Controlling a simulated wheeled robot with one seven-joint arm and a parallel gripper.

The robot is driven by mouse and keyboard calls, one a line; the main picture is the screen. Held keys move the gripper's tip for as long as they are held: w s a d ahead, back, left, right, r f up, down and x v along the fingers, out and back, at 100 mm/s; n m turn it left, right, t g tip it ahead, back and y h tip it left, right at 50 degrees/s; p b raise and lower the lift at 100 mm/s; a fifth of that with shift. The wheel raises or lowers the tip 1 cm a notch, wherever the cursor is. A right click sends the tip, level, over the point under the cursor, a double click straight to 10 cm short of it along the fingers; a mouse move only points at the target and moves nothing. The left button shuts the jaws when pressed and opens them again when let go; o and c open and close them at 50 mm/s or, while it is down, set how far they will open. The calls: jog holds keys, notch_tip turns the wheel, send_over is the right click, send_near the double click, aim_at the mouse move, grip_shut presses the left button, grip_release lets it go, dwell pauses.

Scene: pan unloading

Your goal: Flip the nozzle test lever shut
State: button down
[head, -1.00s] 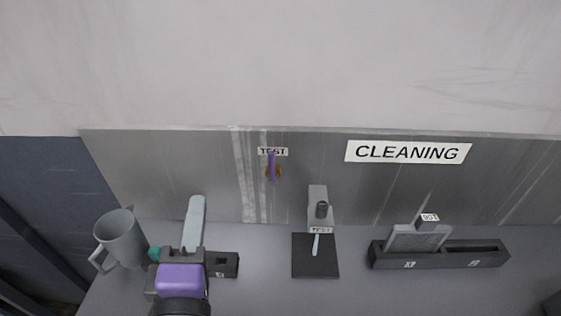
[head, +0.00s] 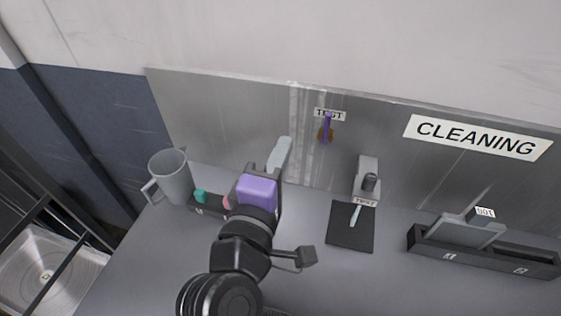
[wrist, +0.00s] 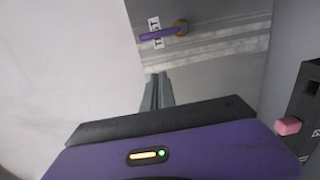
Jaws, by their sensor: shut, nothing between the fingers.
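The test lever (head: 327,124) is a purple bar on a brown-orange pivot, mounted on the metal back panel. It stands up from the pivot, across the white TEST label (head: 338,116). In the wrist view the lever (wrist: 155,35) lies beyond my fingertips, with its pivot at the right end. My gripper (head: 285,143) has a purple body and pale grey fingers. It is shut and empty, to the left of the lever and slightly lower in the head view, apart from it. The fingers also show in the wrist view (wrist: 158,78).
A nozzle stand (head: 368,180) on a dark pad (head: 341,234) is right of my arm. A grey jug (head: 172,178) stands at left beside a dark holder (head: 207,209). A long dark rack (head: 430,246) lies at right. The panel around the lever is clear.

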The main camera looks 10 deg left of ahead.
aim_at(326, 130)
jog(key=w+d, duration=0.4)
jog(key=w, duration=0.2)
jog(key=shift+d, duration=0.15)
dwell(0.3)
jog(key=shift+w+d, duration=0.1)
